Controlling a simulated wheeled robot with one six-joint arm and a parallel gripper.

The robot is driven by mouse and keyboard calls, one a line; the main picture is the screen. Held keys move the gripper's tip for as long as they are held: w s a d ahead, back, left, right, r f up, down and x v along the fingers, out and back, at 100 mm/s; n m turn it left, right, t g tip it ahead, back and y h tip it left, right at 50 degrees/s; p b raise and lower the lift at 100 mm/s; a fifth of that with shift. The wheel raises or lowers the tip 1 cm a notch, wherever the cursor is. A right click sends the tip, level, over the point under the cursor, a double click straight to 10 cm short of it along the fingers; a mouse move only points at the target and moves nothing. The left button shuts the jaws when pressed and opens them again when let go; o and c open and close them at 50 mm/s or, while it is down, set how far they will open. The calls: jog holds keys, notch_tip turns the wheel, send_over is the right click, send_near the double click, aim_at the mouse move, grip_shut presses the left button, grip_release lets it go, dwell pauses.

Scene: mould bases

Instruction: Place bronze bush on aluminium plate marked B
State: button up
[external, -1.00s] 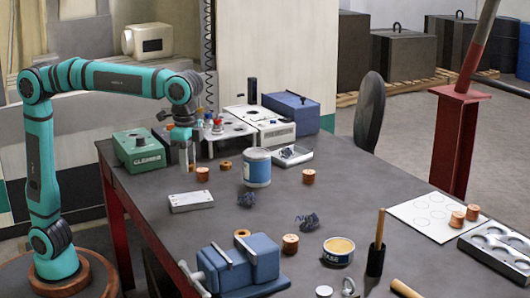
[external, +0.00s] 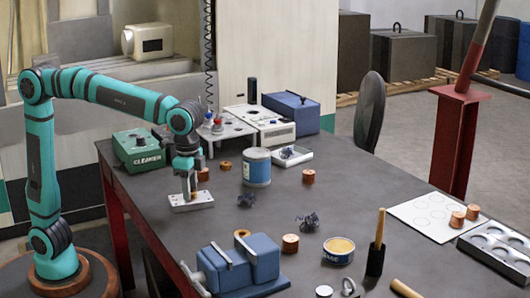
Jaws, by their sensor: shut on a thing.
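The aluminium plate (external: 178,205) is a small pale block lying flat on the dark bench, left of the middle. No letter can be read on it. My gripper (external: 189,194) points down over the plate, its fingertips at or very near the top face. It is shut on a small bronze bush (external: 193,195), mostly hidden by the fingers. Whether the bush touches the plate I cannot tell.
Copper-coloured pieces stand nearby, one (external: 203,174) just behind my gripper and a ring (external: 226,165) further right. A blue tin (external: 257,167) stands to the right, a blue vice (external: 240,264) in front. The green cleaner box (external: 138,150) is behind left.

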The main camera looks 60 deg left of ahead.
jog(key=shift+f, duration=0.1)
jog(key=o, duration=1.1)
notch_tip(320, 180, up, 12)
jog(key=shift+r, duration=0.15)
jog(key=shift+a, duration=0.1)
